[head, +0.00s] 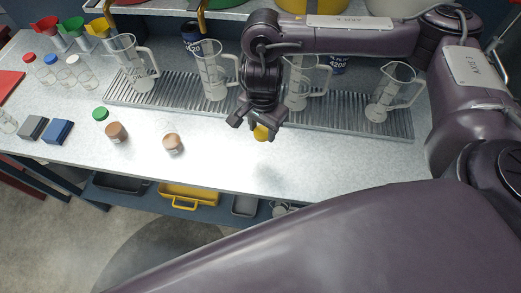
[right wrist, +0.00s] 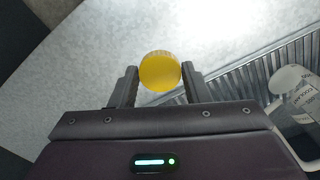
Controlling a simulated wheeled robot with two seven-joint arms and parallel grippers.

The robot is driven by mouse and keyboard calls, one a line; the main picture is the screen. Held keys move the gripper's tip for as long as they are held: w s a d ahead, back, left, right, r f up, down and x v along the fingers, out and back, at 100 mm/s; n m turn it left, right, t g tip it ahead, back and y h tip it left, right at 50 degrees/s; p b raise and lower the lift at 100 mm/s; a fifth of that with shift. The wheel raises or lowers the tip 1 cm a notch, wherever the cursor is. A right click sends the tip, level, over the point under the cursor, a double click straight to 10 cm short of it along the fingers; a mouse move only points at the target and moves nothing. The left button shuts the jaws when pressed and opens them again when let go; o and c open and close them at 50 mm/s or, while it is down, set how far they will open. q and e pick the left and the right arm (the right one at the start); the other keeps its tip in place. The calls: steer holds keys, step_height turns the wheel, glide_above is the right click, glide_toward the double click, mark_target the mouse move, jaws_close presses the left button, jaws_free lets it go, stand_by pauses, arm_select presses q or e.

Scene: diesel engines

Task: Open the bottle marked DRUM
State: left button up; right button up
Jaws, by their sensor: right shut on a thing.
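My right gripper (head: 257,121) is low over the right half of the bench, in front of the slotted drain. It is shut on a round yellow cap (head: 261,132). In the right wrist view the cap (right wrist: 161,71) sits between the two fingertips of the gripper (right wrist: 159,84). I cannot tell whether a bottle is under the cap. My left gripper is not in view.
Several clear jugs (head: 214,75) stand on the metal drain (head: 180,98). Red, blue and white-capped bottles (head: 72,66) and blue and grey blocks (head: 57,131) are at left. The front right of the bench is clear.

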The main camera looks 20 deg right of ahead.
steer(key=b, duration=0.1)
glide_above(262, 157)
step_height(262, 157, down, 7)
steer(key=shift+d+f, duration=0.1)
steer(key=shift+f, duration=0.6)
step_height(262, 157, down, 4)
steer(key=shift+r+p, duration=0.25)
steer(key=shift+p, duration=0.1)
steer(key=shift+w, duration=0.1)
steer(key=shift+f, duration=0.15)
steer(key=o, duration=1.1)
